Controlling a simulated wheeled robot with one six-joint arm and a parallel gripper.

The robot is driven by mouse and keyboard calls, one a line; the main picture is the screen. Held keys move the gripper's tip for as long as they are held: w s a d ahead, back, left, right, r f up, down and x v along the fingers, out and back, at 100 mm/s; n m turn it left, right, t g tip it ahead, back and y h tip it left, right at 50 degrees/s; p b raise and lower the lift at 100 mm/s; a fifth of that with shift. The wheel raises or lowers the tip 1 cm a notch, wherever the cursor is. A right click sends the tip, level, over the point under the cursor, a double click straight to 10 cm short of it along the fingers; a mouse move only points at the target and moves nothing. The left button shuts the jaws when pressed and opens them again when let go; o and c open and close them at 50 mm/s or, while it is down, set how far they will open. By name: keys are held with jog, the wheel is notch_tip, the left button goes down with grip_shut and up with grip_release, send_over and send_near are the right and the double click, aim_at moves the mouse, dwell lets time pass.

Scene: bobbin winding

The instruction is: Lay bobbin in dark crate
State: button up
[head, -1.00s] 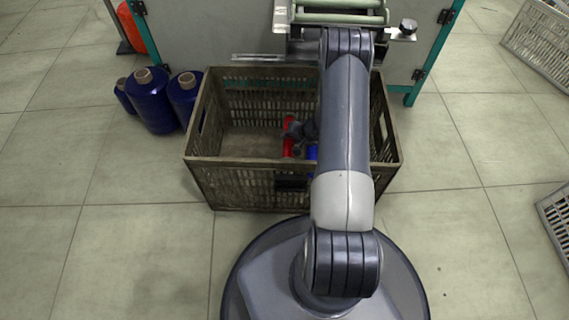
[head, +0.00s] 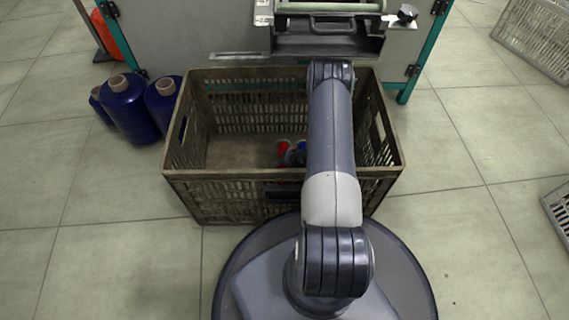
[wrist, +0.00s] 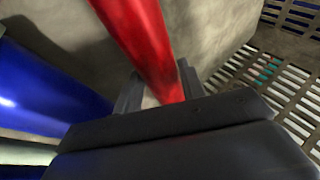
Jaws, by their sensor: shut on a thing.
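The dark crate (head: 232,200) stands in front of my base in the head view. A red bobbin (head: 283,147) shows inside it, right of the middle, partly hidden by my gripper (head: 292,157). In the wrist view, the red bobbin (wrist: 140,35) runs between the two fingers of my gripper (wrist: 160,92), which is shut on it. A blue bobbin (head: 302,146) shows just right of the red one in the head view, mostly hidden by my arm. A large blue shape (wrist: 45,90) lies left of the fingers in the wrist view.
Large blue cones of yarn (head: 128,108) stand on the floor left of the crate. A grey machine (head: 240,35) with teal posts stands behind it. Pale crates (head: 540,35) lie at the right. The left part of the crate floor is clear.

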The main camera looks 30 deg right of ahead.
jog(key=shift+f, duration=0.2)
jog(key=o, duration=1.2)
jog(key=shift+o, duration=0.2)
